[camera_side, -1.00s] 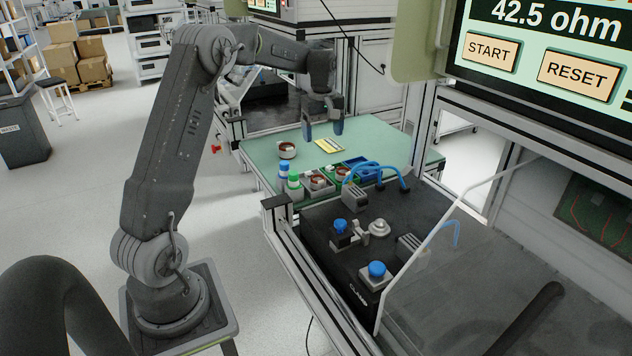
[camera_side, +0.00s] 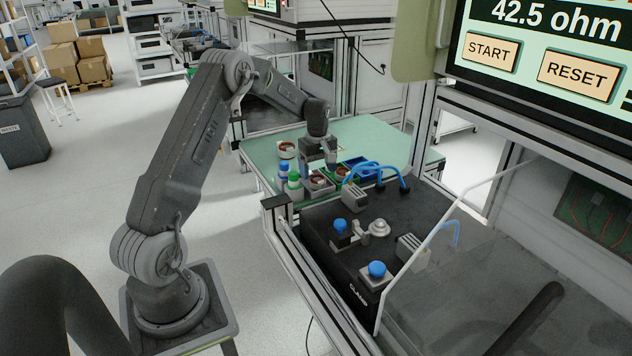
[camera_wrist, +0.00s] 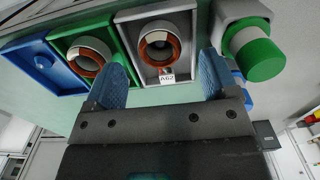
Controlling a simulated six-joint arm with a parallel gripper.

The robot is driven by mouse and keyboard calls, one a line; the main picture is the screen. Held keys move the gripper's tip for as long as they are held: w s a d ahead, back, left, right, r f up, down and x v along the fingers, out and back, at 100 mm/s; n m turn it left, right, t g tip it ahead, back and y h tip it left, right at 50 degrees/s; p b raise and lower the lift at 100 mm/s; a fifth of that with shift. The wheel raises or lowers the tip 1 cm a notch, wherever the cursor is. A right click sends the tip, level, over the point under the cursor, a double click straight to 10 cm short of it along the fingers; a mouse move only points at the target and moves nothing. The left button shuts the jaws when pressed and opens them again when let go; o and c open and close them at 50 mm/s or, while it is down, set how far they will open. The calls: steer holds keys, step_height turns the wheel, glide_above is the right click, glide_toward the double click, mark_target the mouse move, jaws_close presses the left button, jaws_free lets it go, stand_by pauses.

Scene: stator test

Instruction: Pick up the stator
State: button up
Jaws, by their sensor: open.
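Several stators, ring-shaped with white rims and copper-brown insides, are on the green mat's near end. One stator (camera_side: 317,182) lies in a grey tray; in the wrist view this stator (camera_wrist: 160,45) shows above a tag reading A62. A second stator (camera_wrist: 90,57) lies in the green tray to its left. A third stator (camera_side: 286,149) stands on the mat outside the trays. My gripper (camera_side: 320,165) is low above the trays. In the wrist view its blue fingers (camera_wrist: 160,82) are apart and empty, with the grey tray's stator ahead between them.
A blue tray (camera_wrist: 38,66) is beside the green tray (camera_wrist: 66,82). A green-capped bottle (camera_wrist: 262,58) stands close right of the grey tray (camera_wrist: 128,17). The black test fixture (camera_side: 330,250) with blue knobs is nearer the side camera. The far mat (camera_side: 385,140) is clear.

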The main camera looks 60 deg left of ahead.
mark_target(317, 176)
steer(key=shift+f, duration=1.5)
steer(key=shift+c, duration=0.3)
steer(key=c, duration=1)
steer(key=shift+r, duration=0.1)
